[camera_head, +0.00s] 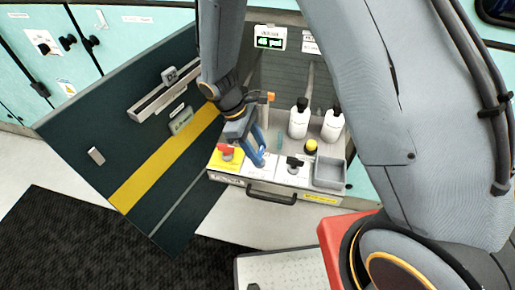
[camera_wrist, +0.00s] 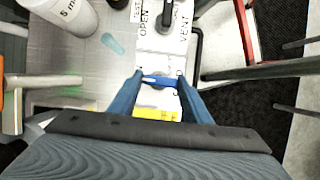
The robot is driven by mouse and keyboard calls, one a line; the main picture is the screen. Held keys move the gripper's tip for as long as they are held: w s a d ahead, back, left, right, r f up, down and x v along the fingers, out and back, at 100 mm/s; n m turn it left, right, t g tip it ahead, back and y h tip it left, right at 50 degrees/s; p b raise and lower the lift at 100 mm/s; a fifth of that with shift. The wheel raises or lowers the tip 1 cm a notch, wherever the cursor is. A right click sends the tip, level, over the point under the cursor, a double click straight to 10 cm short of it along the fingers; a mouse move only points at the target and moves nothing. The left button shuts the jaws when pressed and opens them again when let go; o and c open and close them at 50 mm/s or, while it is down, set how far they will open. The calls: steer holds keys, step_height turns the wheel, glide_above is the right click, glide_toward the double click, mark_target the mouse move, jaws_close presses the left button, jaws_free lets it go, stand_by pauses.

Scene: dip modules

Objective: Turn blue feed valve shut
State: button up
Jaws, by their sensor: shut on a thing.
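The blue feed valve handle (camera_wrist: 158,80) sits on a white plate of the panel in the wrist view. It lies crosswise, spanning between the two blue fingers of my gripper (camera_wrist: 159,77), which are shut on it at its ends. In the head view my gripper (camera_head: 257,158) reaches down onto the panel between the red valve (camera_head: 227,152) and the black valve (camera_head: 294,163). There the fingers hide most of the blue handle. The black valve handle (camera_wrist: 167,14) also shows in the wrist view, with OPEN and VENT lettering beside it.
The tray (camera_head: 315,197) has a black front handle (camera_head: 271,195). Two white bottles (camera_head: 299,120) (camera_head: 332,124), a yellow knob (camera_head: 311,146), a grey bin (camera_head: 329,174) and an orange-topped part (camera_head: 268,97) crowd it. An open dark door (camera_head: 90,150) stands left.

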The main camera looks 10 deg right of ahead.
steer(key=shift+m, duration=0.3)
steer(key=m+g, duration=0.1)
steer(key=m, duration=0.1)
steer(key=m+p, duration=0.1)
steer(key=m, duration=0.1)
steer(key=shift+w+d+m+g+y, duration=0.2)
steer(key=shift+m+g+y, duration=0.1)
steer(key=shift+g+y, duration=0.1)
steer(key=m+y+p, duration=0.1)
steer(key=m, duration=0.2)
steer(key=shift+m+g, duration=0.3)
steer(key=shift+g, duration=0.1)
steer(key=m+y, duration=0.2)
steer(key=m, duration=0.2)
steer(key=shift+d+m+p, duration=0.15)
steer(key=shift+m+p, duration=0.15)
steer(key=shift+p, duration=0.1)
steer(key=m, duration=0.2)
steer(key=m+y, duration=0.1)
steer(key=m, duration=0.1)
steer(key=shift+d+y+p, duration=0.15)
steer(key=shift+y+p, duration=0.15)
steer(key=shift+p, duration=0.05)
steer(key=shift+m, duration=0.3)
steer(key=o, duration=1)
steer(key=shift+o, duration=0.2)
